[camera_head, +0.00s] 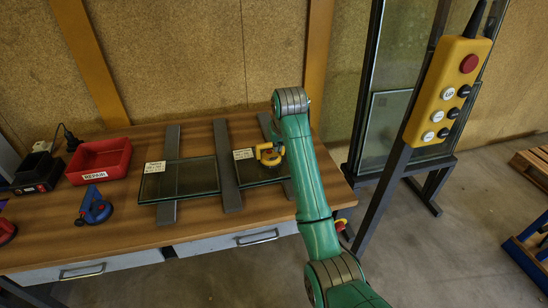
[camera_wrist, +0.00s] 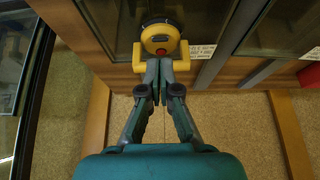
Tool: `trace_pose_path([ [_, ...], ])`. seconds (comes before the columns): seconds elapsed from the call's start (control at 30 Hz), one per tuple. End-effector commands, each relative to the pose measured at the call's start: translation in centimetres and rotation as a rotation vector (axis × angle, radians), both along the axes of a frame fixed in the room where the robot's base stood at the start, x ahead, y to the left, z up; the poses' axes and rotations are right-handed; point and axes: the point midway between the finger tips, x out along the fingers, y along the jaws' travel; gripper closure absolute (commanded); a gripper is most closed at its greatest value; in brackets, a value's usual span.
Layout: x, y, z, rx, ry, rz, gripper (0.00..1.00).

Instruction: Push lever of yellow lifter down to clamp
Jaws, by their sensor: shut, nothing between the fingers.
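The yellow lifter (camera_head: 268,153) sits on the right glass pane (camera_head: 260,172) on the workbench. My green arm passes close beside it and may cover part of it. In the wrist view the lifter (camera_wrist: 160,36) is at top centre, with a round dark-topped body, a red spot and a yellow part spread to both sides. My gripper (camera_wrist: 158,80) is shut and empty, its fingertips right in front of the lifter's near side. I cannot tell whether they touch it. The lever's position is not clear. In the head view my gripper is hidden behind my arm.
A second glass pane (camera_head: 178,180) lies to the left on grey bars. A blue lifter (camera_head: 94,207), a red bin (camera_head: 100,160) and a black charger (camera_head: 38,172) are further left. A yellow control box (camera_head: 447,92) on a post and a glass rack stand at right.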

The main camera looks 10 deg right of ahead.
Motion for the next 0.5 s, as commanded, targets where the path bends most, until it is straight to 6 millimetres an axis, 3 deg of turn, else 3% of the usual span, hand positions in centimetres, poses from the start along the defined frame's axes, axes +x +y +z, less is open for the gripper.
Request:
trace_pose_path([
  [0.17, 0.2, 0.0, -0.5, 0.0, 0.001, 0.0, 1.0],
  [0.5, 1.8, 0.0, -3.9, 0.0, 0.002, 0.0, 1.0],
])
